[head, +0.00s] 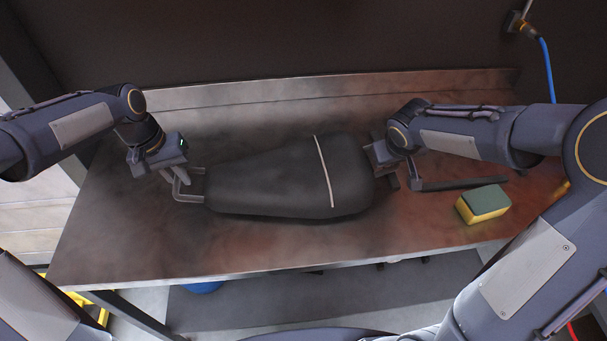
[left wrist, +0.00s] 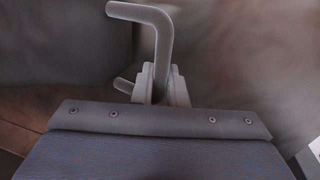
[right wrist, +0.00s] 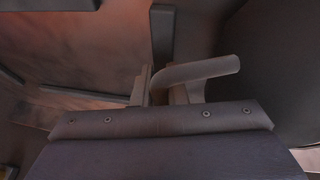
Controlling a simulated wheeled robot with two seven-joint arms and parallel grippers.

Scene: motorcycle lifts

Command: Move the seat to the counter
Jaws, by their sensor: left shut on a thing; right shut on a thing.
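The black motorcycle seat (head: 270,185) lies lengthwise over the metal counter (head: 110,245), with a pale strap across its wider right part. In the head view I cannot tell whether it rests on the counter or hangs just above it. My left gripper (head: 172,172) is shut on the grey metal handle at the seat's narrow left end; this handle (left wrist: 155,30) fills the top of the left wrist view. My right gripper (head: 376,158) is at the seat's wide right end. In the right wrist view its fingers are shut on a bent grey bar (right wrist: 200,70) beside the seat.
A yellow and green sponge (head: 483,204) sits on the counter's right side. A dark flat bar (head: 460,183) lies behind it. A blue hose (head: 548,70) hangs at the back right. The counter's front left area is bare.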

